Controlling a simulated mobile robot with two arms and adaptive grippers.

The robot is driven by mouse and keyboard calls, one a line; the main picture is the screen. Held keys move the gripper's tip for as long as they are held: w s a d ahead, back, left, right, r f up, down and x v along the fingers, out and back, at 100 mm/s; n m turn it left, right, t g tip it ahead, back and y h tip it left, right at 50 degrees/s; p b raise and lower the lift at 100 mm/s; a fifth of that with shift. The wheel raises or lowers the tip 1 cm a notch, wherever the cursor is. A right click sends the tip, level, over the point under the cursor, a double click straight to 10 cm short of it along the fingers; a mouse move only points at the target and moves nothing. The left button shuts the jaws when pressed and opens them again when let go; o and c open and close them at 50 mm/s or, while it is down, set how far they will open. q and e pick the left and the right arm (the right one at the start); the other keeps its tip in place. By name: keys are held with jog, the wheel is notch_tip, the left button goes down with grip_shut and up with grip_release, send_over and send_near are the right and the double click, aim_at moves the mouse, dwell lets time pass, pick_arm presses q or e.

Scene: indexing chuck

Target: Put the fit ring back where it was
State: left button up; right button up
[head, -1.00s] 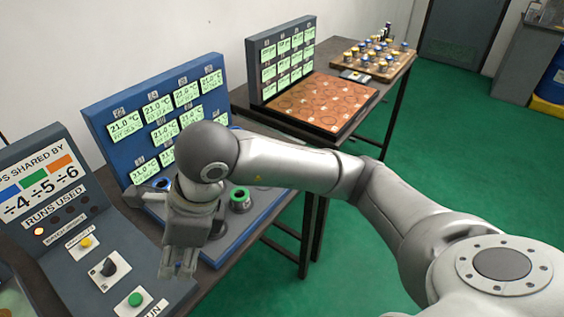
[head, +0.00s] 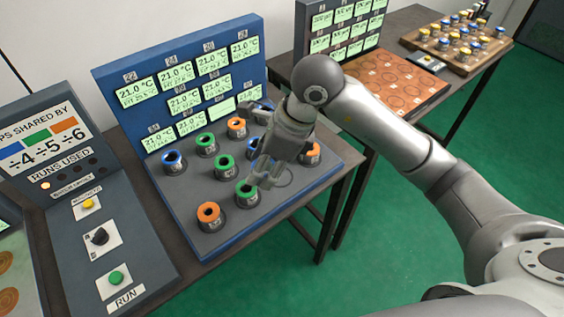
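The blue-edged board (head: 185,225) carries several dark cylinders topped with coloured rings. Blue ones are at the left (head: 173,160) and beside my gripper (head: 253,143). Green ones are at the back (head: 207,144), in the middle (head: 224,163) and at the front (head: 246,189). Orange ones are at the front (head: 209,213), back (head: 237,127) and right (head: 313,153). I cannot tell which is the fit ring. My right gripper (head: 261,178) points down just right of the front green piece, fingers apart, with nothing seen between them. Contact is unclear. My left gripper is out of view.
Behind the board stands a blue panel (head: 170,72) with temperature displays. A control box with a green RUN button (head: 117,278) is at the left. An orange patterned plate (head: 380,90) and a wooden tray (head: 450,55) stand farther right. An empty ring outline (head: 290,181) shows near my gripper.

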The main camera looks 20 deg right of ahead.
jog(key=w+d+f, duration=0.1)
jog(key=w+f, duration=0.1)
jog(key=w+d+f+p, duration=0.1)
jog(key=w+d+f, duration=0.1)
jog(key=w+d+f+p, duration=0.1)
jog(key=w+d+f, duration=0.1)
jog(key=shift+w+d+f+p, duration=0.15)
jog(key=shift+w+f+p, duration=0.15)
jog(key=shift+f, duration=0.2)
notch_tip(320, 180, down, 3)
jog(key=shift+w+d+r+p, duration=0.1)
jog(key=shift+p, duration=0.9)
jog(key=shift+f, duration=0.3)
jog(key=shift+f, duration=0.1)
